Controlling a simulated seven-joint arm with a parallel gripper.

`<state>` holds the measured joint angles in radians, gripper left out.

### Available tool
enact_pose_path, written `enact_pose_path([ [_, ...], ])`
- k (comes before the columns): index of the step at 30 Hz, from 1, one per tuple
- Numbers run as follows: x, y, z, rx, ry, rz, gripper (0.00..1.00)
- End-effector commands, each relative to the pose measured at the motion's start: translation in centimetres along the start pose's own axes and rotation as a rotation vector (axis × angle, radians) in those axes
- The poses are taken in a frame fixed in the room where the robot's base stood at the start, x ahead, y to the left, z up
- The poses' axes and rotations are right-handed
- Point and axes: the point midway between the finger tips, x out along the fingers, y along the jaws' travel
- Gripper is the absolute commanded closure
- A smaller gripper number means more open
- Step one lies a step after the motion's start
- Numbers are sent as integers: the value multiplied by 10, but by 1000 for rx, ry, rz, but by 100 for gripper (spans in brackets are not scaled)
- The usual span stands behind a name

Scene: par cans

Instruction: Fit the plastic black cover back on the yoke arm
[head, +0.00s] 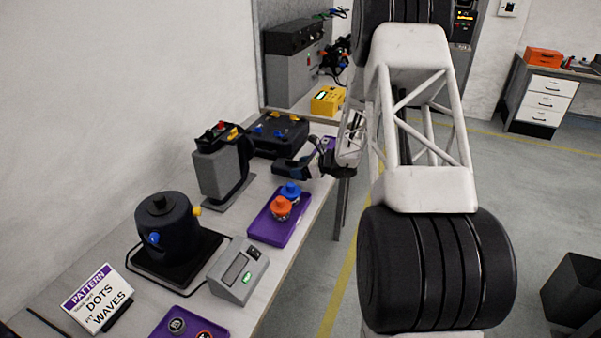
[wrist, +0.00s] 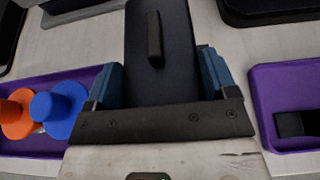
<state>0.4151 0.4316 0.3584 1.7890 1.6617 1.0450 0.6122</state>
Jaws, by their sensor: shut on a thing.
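A black cover (wrist: 178,25), a flat dark panel with a raised ridge along it, is clamped between the blue fingers of my gripper (wrist: 160,72). In the head view my gripper (head: 308,165) is small and holds the dark cover (head: 286,173) above the bench, pointing left. Its far end is cut off in the wrist view. An upright grey piece (head: 211,172) with a dark top and red, green and yellow parts stands on a flat foot left of my gripper, apart from the cover. It looks like the yoke arm; its open side is hard to make out.
A purple tray (head: 262,233) with an orange-topped (head: 281,208) and a blue-topped piece (head: 290,190) lies below my gripper. A black case (head: 279,138) stands behind. A black round-bodied unit (head: 166,232) and a grey meter box (head: 239,272) are nearer. Another purple tray (wrist: 262,80) is at right.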

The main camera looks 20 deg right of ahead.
Motion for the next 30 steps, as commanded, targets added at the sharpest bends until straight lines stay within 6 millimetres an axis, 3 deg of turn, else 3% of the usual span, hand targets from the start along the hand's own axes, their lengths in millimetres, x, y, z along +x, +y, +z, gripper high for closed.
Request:
enact_pose_path([
  [9,-7,0,18,0,0,-1,49],
  [30,-8,0,19,0,0,0,49],
])
